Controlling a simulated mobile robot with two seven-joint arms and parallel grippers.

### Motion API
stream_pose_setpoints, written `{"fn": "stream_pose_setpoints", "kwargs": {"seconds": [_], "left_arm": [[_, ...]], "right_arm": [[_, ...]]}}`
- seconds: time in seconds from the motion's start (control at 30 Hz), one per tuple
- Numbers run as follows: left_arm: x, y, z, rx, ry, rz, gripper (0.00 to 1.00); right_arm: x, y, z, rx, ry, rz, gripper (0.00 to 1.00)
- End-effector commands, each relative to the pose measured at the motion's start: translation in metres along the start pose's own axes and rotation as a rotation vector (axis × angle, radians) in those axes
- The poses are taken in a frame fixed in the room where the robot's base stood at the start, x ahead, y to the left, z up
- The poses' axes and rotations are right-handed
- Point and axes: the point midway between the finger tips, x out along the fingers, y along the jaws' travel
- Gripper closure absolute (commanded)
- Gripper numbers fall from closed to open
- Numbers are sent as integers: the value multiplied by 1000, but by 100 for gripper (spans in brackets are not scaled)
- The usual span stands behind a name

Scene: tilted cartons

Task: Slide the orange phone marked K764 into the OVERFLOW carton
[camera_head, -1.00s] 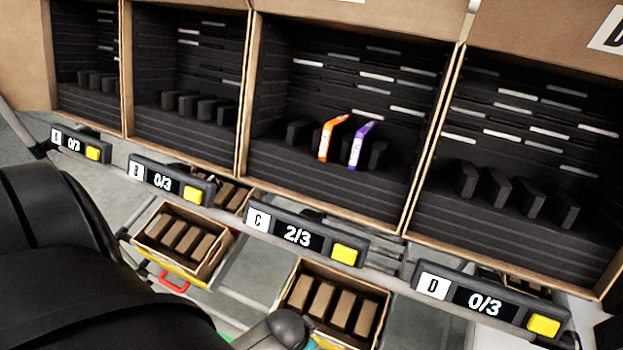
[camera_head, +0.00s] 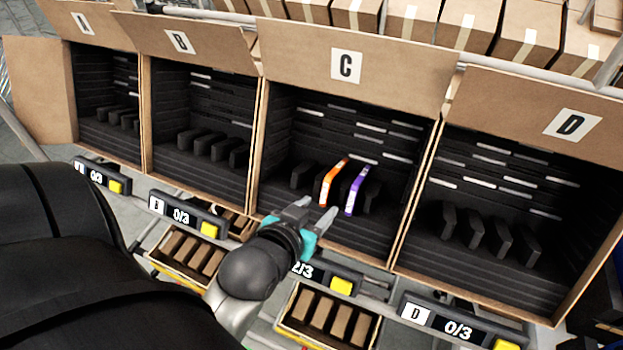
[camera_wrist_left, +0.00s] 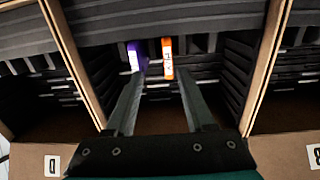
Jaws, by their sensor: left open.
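The orange phone (camera_head: 329,182) stands in a slot of carton C (camera_head: 281,122), just left of the purple phone (camera_head: 355,191). My left gripper (camera_head: 317,207) is open and empty in front of these two phones, at the mouth of carton C. In the left wrist view the orange phone (camera_wrist_left: 167,58) and the purple phone (camera_wrist_left: 136,56) show beyond my two open fingers (camera_wrist_left: 160,98). The mark on the orange phone is too small to read. No carton labelled OVERFLOW shows. My right gripper is not in view.
Cartons A (camera_head: 76,77), B (camera_head: 146,112) and D (camera_head: 437,118) stand beside C, their slots without phones. Label bars with yellow buttons run below the fronts. Small trays of brown boxes (camera_head: 281,327) sit lower. More brown boxes (camera_head: 472,27) line the back.

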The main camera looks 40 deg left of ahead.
Motion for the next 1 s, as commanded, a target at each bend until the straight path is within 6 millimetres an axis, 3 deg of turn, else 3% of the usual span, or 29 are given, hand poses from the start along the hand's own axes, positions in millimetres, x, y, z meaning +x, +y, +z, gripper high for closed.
{"fn": "stream_pose_setpoints", "kwargs": {"seconds": [0.1, 0.37, 1.0], "left_arm": [[-4, -9, -18, -18, 68, -26, 46], [12, -12, -24, -20, 91, -32, 46], [112, -15, -33, -18, 88, -31, 46]], "right_arm": [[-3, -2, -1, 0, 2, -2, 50], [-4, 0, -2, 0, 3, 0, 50], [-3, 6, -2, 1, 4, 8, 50]]}}
